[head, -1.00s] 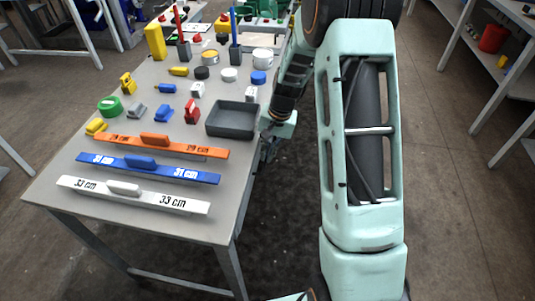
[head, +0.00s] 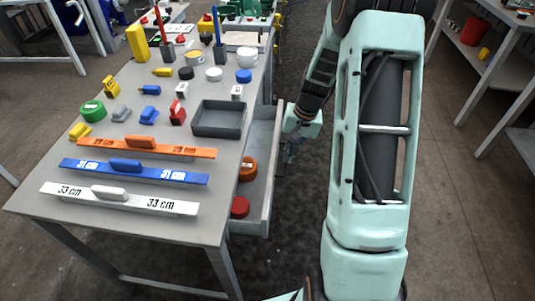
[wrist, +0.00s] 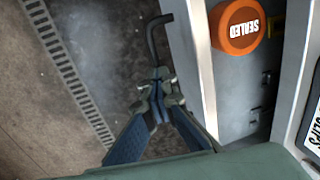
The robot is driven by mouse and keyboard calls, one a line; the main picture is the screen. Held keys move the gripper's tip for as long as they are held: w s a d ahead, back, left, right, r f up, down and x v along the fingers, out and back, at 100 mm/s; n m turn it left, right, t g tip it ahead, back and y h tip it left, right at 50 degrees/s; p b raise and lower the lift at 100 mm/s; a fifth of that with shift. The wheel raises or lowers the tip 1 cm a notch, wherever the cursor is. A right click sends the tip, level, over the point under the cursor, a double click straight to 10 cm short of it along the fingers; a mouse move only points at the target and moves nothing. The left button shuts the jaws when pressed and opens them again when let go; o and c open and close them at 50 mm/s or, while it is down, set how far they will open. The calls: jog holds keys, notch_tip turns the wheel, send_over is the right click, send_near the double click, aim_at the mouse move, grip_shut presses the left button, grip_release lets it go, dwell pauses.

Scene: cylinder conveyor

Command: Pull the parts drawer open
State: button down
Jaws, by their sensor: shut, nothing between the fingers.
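The parts drawer (head: 267,180) is pulled out from the right side of the grey table. In the wrist view its pale front wall (wrist: 198,70) runs beside my gripper. A dark bent bar (wrist: 152,42), apparently the drawer handle, reaches up from the fingertips, and its upper end bends toward the drawer wall. My gripper (wrist: 161,88) is shut, with its fingertips close together at the lower part of this bar. I cannot tell whether they touch it. In the head view my gripper (head: 290,148) is small and partly hidden, just right of the drawer.
The tabletop holds a grey tray (head: 219,133), long bars and several small parts. Shelving (head: 505,85) stands at the right. Floor between is free.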

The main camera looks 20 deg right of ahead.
jog(key=s+d, duration=0.4)
jog(key=d, duration=0.5)
jog(key=s+d+b, duration=0.1)
jog(key=s+d, duration=0.3)
jog(key=d, duration=0.6)
jog(key=shift+s+f, duration=0.2)
jog(key=shift+f, duration=0.05)
jog(key=c, duration=2.6)
grip_release()
jog(key=shift+o, duration=1.1)
jog(key=shift+w, duration=0.1)
notch_tip(320, 180, up, 12)
jog(key=d, duration=0.2)
jog(key=shift+s, duration=0.4)
jog(key=shift+w, duration=0.1)
